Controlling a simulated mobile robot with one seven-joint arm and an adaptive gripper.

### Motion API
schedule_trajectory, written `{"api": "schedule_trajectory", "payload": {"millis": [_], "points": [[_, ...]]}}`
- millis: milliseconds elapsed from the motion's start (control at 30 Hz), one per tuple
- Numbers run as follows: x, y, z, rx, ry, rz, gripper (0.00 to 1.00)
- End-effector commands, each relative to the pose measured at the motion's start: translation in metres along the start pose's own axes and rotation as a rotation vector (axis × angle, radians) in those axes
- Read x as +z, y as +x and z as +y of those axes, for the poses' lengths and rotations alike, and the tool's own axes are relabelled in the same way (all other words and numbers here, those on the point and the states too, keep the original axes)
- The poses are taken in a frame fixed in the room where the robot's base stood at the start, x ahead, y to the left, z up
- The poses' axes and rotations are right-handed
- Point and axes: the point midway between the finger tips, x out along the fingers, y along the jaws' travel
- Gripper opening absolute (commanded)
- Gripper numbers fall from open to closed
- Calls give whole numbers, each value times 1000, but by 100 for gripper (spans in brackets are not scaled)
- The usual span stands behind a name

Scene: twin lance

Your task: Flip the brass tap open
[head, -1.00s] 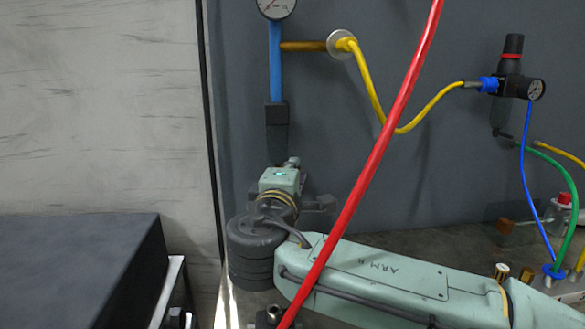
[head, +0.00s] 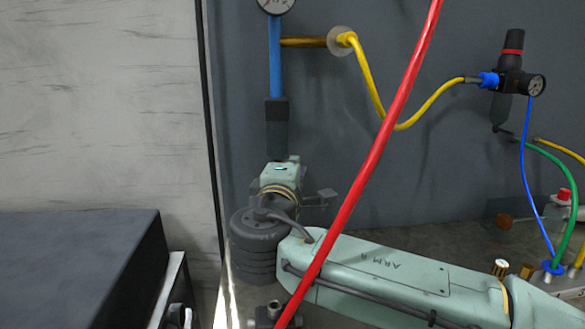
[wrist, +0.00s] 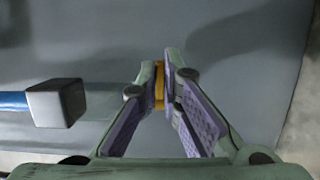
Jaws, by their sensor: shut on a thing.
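My gripper (wrist: 160,90) shows in the wrist view with its two purple-padded fingers closed on a small brass-yellow piece (wrist: 159,78), which looks like the tap's lever. The piece stands upright between the fingertips, and most of it is hidden by them. In the head view my wrist is low at the centre left, below the dark block at the end of the blue pipe. The tap and the grip on it cannot be made out there.
The blue pipe (head: 275,60) ends in a dark block (head: 277,112), also left of my fingers in the wrist view (wrist: 57,103). A red hose (head: 385,130) crosses in front of my arm. A yellow hose (head: 368,75) and a regulator (head: 510,75) are on the wall.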

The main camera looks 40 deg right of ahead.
Motion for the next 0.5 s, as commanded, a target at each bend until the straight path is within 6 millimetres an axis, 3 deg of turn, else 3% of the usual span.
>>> {"api": "schedule_trajectory", "payload": {"millis": [500], "points": [[2, 8, -1, -5, 4, 256, 0]]}}
